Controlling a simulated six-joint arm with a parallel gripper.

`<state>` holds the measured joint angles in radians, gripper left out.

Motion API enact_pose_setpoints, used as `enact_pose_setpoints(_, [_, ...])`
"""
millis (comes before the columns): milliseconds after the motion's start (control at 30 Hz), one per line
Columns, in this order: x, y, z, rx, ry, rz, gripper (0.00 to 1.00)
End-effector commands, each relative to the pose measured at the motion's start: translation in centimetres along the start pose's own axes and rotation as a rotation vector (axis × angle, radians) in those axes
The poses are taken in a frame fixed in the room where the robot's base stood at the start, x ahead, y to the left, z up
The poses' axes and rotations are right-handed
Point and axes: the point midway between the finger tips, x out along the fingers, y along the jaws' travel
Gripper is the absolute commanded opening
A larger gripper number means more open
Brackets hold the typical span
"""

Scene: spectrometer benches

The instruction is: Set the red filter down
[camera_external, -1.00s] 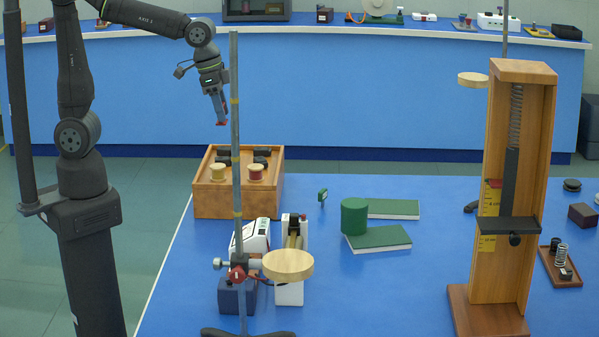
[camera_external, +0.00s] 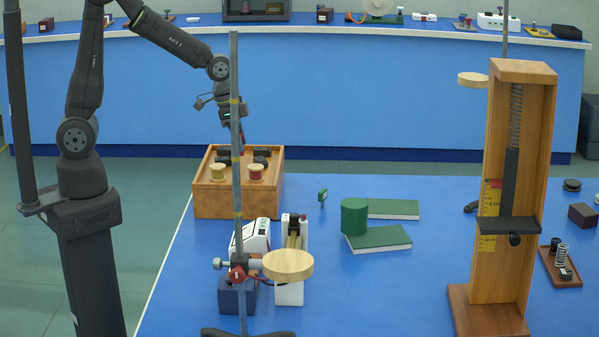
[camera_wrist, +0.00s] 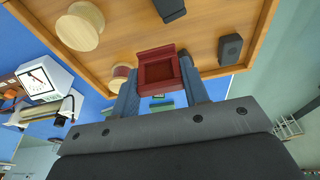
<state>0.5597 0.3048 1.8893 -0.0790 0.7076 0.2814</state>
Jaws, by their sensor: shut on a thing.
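The red filter (camera_wrist: 157,71), a small dark-red square frame with a recessed face, is between the two fingertips of my gripper (camera_wrist: 160,82) in the wrist view. My gripper is shut on it. In the external view my gripper (camera_external: 241,138) points down over the back of the wooden tray, partly hidden behind an upright metal rod. The filter is barely visible there. The wooden tray (camera_external: 224,205) holds a pale spool (camera_external: 217,172), a red spool (camera_external: 255,172) and several black blocks. The filter appears above the tray, apart from the spools and blocks.
The metal rod (camera_external: 235,90) of a stand rises in front of the tray and carries a round wooden disc (camera_external: 288,264). White instruments (camera_external: 252,236) stand in front of the tray. A green cylinder (camera_external: 354,217) and green books (camera_external: 393,208) lie to the right.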

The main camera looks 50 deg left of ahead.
Motion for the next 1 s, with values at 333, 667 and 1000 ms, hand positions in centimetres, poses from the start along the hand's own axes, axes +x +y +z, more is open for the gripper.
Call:
enact_pose_setpoints(333, [3.7,-0.5,0.8,0.0,-0.003,0.001,0.19])
enact_pose_setpoints(667, [4.2,-0.5,0.9,0.0,0.001,0.0,0.19])
enact_pose_setpoints(1000, [4.5,-0.5,1.0,0.0,0.0,0.0,0.63])
